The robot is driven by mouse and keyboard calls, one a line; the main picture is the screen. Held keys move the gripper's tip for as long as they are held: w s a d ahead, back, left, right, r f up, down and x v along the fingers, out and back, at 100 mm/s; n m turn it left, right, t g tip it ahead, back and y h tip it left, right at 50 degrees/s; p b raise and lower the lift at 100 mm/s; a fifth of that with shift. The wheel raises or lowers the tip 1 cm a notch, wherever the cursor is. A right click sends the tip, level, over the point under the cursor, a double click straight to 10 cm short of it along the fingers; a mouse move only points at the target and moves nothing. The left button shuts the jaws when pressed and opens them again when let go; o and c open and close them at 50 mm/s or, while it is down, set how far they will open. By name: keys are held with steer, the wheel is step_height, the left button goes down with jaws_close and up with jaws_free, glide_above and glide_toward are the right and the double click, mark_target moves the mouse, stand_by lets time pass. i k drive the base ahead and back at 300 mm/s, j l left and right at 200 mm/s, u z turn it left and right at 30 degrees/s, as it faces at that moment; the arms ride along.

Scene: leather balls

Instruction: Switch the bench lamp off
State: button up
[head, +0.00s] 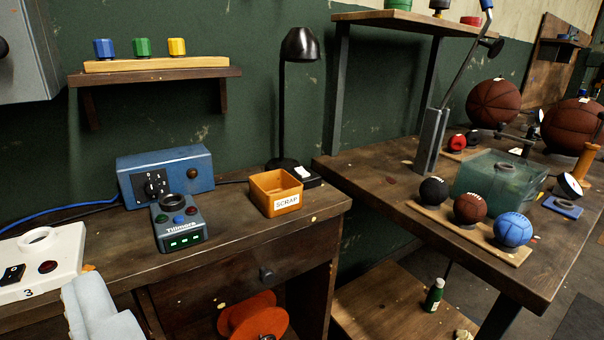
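The bench lamp (300,47) is black, with a thin upright stem and a round shade, and stands at the back of the left bench. Its bulb is hidden inside the shade, and I cannot tell whether it is lit. A white rocker switch (305,173) sits on a small black box beside the lamp's foot, behind the orange scrap bin. A pale grey part that looks like my gripper (88,300) shows at the lower left edge, far left of and nearer than the switch. Its fingertips are not clear, so I cannot tell whether it is open.
The orange scrap bin (276,192) partly blocks the front of the switch box. A blue dial box (166,174) and a grey tester (180,222) stand left of it. A white box (40,262) with a black rocker lies far left. The right bench (400,183) holds several balls.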

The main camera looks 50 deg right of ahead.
mark_target(301, 172)
steer(key=l, duration=1.75)
steer(key=k+z, duration=0.05)
steer(key=k, duration=0.05)
